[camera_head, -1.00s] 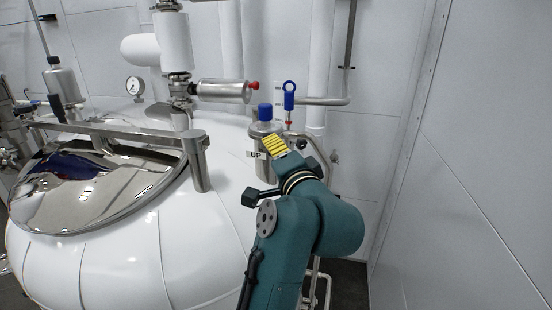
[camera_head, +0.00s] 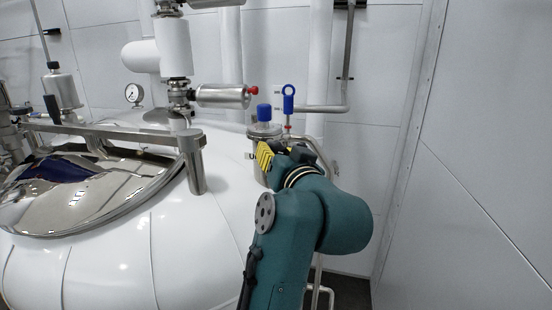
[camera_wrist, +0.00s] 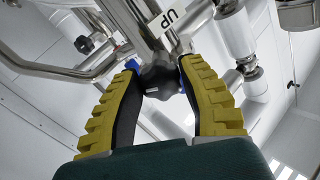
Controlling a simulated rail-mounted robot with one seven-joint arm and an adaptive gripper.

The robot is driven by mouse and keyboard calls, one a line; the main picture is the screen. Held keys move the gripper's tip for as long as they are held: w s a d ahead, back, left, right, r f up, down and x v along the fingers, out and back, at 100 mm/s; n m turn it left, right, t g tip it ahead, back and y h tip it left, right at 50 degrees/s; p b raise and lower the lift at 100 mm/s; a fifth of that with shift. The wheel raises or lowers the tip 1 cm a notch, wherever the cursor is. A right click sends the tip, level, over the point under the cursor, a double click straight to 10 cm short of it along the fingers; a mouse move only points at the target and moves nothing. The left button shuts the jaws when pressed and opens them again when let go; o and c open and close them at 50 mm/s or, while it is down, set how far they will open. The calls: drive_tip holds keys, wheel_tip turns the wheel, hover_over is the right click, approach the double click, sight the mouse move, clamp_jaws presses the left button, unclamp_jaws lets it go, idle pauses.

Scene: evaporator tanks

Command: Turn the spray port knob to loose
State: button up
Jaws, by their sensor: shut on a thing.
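A dark round knob (camera_wrist: 160,78) sits between the yellow-and-black fingers of my gripper (camera_wrist: 158,82) in the wrist view. Both fingertips touch its sides, and small blue parts show at the tips. Metal pipework and a white "UP" tag (camera_wrist: 172,18) lie just beyond it. In the head view my gripper (camera_head: 265,156) is at the metal port fitting (camera_head: 258,131) on the tank's right side. The gripper and wrist hide the held knob there. A blue cap (camera_head: 264,112) tops the fitting, and a blue ring handle (camera_head: 288,98) stands beside it.
The white tank (camera_head: 120,265) with its shiny hatch (camera_head: 90,195) fills the left. A horizontal metal cylinder with a red tip (camera_head: 224,95) juts out above the fitting. Pipes run behind, and a white wall (camera_head: 480,170) closes the right side.

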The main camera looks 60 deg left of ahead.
drive_tip(key=shift+a+f+n, duration=0.1)
drive_tip(key=shift+f+n, duration=0.1)
drive_tip(key=shift+n, duration=0.4)
drive_tip(key=o, duration=1.2)
drive_tip(key=shift+r, duration=0.1)
drive_tip(key=s+d, duration=0.1)
drive_tip(key=d, duration=1.1)
drive_tip(key=shift+s, duration=0.2)
